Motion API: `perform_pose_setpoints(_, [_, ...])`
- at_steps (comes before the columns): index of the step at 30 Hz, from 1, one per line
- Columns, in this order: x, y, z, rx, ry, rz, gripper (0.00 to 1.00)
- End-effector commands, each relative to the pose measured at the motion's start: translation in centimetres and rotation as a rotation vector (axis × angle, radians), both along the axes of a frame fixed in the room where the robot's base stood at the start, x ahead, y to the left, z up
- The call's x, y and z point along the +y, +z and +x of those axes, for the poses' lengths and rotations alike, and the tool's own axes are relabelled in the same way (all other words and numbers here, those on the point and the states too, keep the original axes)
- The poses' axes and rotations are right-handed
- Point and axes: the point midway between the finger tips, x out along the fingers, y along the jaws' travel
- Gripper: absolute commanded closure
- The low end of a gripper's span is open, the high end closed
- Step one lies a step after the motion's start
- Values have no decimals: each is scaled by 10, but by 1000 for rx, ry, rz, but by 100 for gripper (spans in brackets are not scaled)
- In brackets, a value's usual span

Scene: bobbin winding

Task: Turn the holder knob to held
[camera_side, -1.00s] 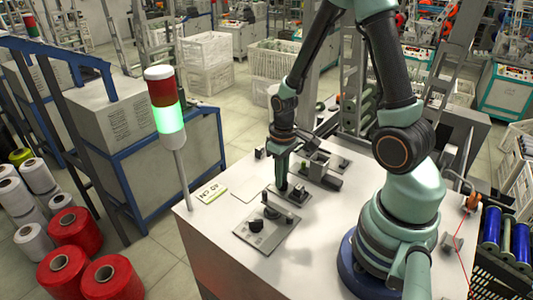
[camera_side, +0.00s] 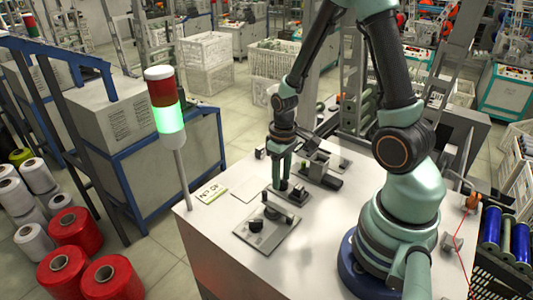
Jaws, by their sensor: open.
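My gripper (camera_side: 281,187) points straight down over the table, with its fingertips at a small dark plate (camera_side: 293,197) that carries dark upright parts. The fingers cover part of that fixture, so I cannot tell whether they touch it. A larger grey plate (camera_side: 262,240) lies in front, with a round black knob (camera_side: 256,225) and a dark raised part on it. I cannot tell which fixture is the holder or read a knob's setting. My gripper is open, and no held thing shows in it.
A signal tower (camera_side: 168,118) with its green section lit stands at the table's left edge. A label card (camera_side: 211,193) and a pale sheet (camera_side: 249,188) lie left of my gripper. A grey block fixture (camera_side: 320,165) stands behind right. The white table (camera_side: 225,255) is bare in front.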

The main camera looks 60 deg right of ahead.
Motion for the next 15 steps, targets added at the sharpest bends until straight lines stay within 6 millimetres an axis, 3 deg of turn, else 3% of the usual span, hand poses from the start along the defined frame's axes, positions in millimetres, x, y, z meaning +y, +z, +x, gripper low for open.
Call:
perform_pose_setpoints(5, [0, 17, 1, -6, 0, -1, 55])
perform_pose_setpoints(15, [0, 76, 1, -8, 0, -3, 55])
